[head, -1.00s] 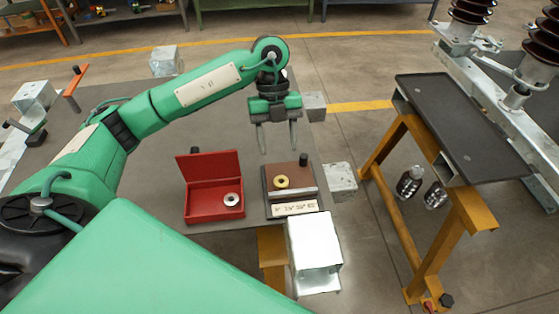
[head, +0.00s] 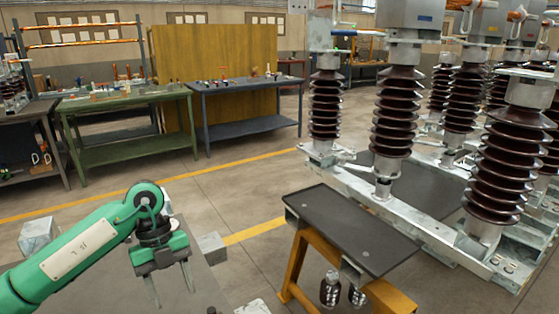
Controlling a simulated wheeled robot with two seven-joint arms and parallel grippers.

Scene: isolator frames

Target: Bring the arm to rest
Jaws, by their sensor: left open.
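My left arm comes in from the left, green with a pale plate on its forearm. Its left gripper (head: 172,290) hangs down over the grey table (head: 105,292), fingers apart, with nothing between them. The lower ends of the fingers are near the bottom of the picture. My right gripper is not in view.
A black-topped stand with yellow legs (head: 355,230) stands to the right of the table. Behind it are tall brown ribbed insulators (head: 394,115) on a metal frame. Metal blocks (head: 38,235) sit at the table's edge. A green workbench (head: 125,100) and a blue workbench (head: 245,88) stand at the back. Open floor lies between.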

